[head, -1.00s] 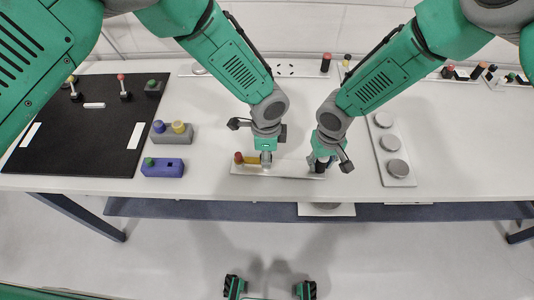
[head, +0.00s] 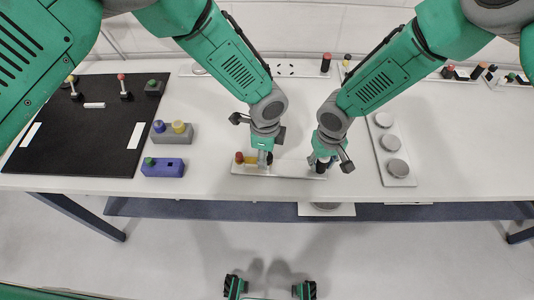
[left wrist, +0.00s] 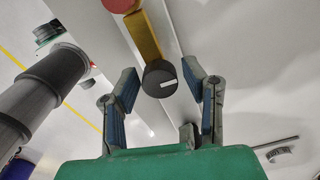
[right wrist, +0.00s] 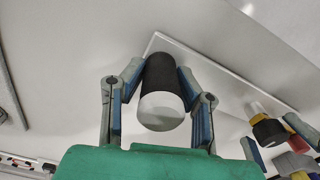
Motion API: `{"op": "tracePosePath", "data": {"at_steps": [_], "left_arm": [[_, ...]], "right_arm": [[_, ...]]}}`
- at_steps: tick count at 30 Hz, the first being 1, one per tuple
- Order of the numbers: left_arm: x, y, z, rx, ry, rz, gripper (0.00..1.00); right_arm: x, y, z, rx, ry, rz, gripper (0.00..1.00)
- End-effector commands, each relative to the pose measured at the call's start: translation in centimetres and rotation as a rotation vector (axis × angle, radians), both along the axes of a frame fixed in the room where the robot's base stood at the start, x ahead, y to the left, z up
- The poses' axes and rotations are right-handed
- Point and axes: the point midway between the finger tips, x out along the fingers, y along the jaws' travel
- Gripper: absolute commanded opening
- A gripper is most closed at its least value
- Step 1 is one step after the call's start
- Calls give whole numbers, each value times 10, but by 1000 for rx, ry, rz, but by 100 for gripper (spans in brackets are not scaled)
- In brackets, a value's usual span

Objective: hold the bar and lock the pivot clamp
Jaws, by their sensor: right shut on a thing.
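A pale plate (head: 240,170) lies near the table's front edge. At its left end is a short yellow bar (left wrist: 142,35) with a red knob (head: 239,157). A round black knob with a white line (left wrist: 160,78) sits at the bar's near end in the left wrist view. My left gripper (left wrist: 160,85) is open, its fingers on either side of the black knob with visible gaps. My right gripper (right wrist: 160,85) is shut on a black cylinder with a light grey end (right wrist: 160,108), at the plate's right end. Whether a separate pale bar lies on the plate is unclear.
A purple block (head: 162,168) and a grey block with blue and yellow knobs (head: 174,134) stand left of the plate. A black mat (head: 75,140) lies further left. A white panel with grey discs (head: 400,182) is close to my right gripper.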

Motion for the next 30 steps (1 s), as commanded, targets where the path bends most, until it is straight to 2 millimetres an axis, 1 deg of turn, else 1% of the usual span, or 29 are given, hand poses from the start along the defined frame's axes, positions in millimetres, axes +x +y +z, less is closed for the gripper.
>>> {"op": "tracePosePath", "data": {"at_steps": [9, 11, 13, 17, 24, 27, 30], "left_arm": [[0, -2, 1, -4, 1, 0, 50], [0, -2, 3, -4, 0, 0, 50], [0, -2, 9, -4, -1, 1, 50], [1, -2, 31, -6, -3, 1, 50], [2, -2, 82, -3, -2, 2, 50], [1, -2, 99, -4, -1, 0, 50], [1, -2, 111, -3, 0, 1, 50]], "right_arm": [[0, 0, 0, 0, 1, -1, 0], [0, 0, 0, 0, 1, -1, 0], [0, 1, 0, 1, 0, -1, 0], [0, 1, 0, 1, -1, -1, 0], [0, 2, 1, 2, -1, -1, 0], [0, 2, 1, 4, -2, -1, 0], [1, 2, 1, 4, -2, -1, 0]]}}
